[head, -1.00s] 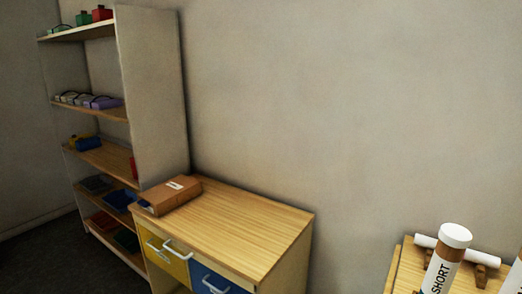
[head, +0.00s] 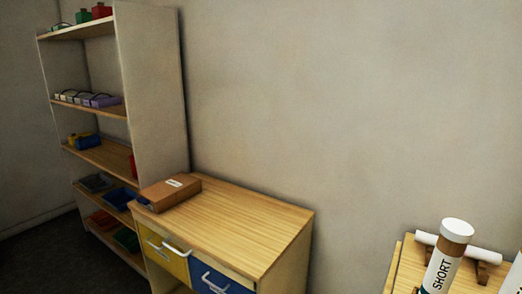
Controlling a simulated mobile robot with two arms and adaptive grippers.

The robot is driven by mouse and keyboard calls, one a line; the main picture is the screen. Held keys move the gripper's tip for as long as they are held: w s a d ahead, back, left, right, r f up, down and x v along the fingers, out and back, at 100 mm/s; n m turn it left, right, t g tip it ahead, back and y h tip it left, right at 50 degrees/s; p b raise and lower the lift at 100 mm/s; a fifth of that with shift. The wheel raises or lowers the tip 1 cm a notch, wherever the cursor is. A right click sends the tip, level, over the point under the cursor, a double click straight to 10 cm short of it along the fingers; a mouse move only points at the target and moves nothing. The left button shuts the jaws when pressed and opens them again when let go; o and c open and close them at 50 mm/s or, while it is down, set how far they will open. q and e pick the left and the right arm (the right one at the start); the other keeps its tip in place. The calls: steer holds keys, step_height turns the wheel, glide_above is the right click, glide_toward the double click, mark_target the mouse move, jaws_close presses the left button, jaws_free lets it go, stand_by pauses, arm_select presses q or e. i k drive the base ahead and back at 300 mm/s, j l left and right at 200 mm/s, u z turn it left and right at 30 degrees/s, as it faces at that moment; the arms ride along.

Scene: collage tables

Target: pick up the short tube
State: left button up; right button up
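The short tube (head: 444,262) is at the lower right of the head view. It is white with a brown band and a white cap, and its side reads "SHORT". It stands upright with a slight tilt in the picture, in front of a light wood table (head: 407,266). The frame's bottom edge cuts off its lower end, so I cannot tell what it stands on. Neither of my grippers is in view.
A white roll (head: 457,247) lies on brown supports behind the tube. Another white object (head: 515,277) is cut off at the right edge. A wooden cabinet (head: 240,222) with yellow and blue drawers bears a brown box (head: 170,192). A shelf unit (head: 152,95) stands at left.

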mark_target(447, 256)
steer(key=z, duration=1.25)
steer(key=j+z, duration=0.2)
